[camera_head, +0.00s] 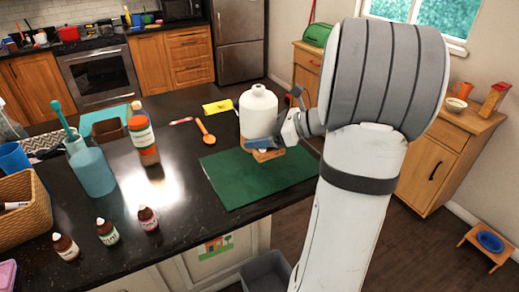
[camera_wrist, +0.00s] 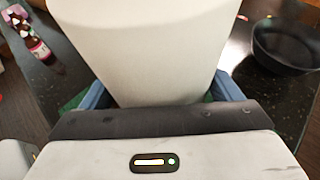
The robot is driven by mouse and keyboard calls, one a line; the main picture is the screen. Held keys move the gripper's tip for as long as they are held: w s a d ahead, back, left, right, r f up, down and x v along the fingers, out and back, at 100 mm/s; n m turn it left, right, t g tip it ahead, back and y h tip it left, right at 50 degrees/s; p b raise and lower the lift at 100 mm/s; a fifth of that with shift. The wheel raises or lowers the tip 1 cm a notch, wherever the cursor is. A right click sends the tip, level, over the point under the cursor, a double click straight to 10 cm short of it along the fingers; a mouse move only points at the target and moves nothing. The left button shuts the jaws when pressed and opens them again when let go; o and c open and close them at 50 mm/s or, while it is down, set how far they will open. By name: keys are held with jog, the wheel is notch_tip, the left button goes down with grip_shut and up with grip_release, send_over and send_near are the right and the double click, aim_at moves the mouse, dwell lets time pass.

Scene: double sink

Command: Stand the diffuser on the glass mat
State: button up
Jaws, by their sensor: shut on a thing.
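The diffuser (camera_head: 259,110) is a white, bottle-shaped body with a short neck, upright, with a wood-coloured part at its foot. My gripper (camera_head: 263,144) is shut on its lower body from the right. In the wrist view the pale diffuser (camera_wrist: 155,45) fills the space between the blue fingers (camera_wrist: 160,92). The green mat (camera_head: 250,185), apparently the glass mat, lies flat on the dark counter. The diffuser is at the mat's back edge in the head view. I cannot tell whether its foot touches the mat, as my gripper hides part of it.
An orange spoon (camera_head: 206,132) and a yellow item (camera_head: 218,106) lie left of the diffuser. A sauce bottle (camera_head: 143,138), a teal jug (camera_head: 91,170) and small dropper bottles (camera_head: 107,231) stand further left. The wrist view shows a dark bowl (camera_wrist: 288,45). The mat's front is clear.

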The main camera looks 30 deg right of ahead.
jog(key=shift+f, duration=2.75)
jog(key=shift+f, duration=0.15)
jog(key=o, duration=1.2)
jog(key=shift+c, duration=0.2)
jog(key=shift+r, duration=0.25)
jog(key=b+v, duration=0.1)
jog(key=v, duration=1.1)
jog(key=shift+s+a+b, duration=0.1)
jog(key=shift+b, duration=0.25)
jog(key=shift+f, duration=0.1)
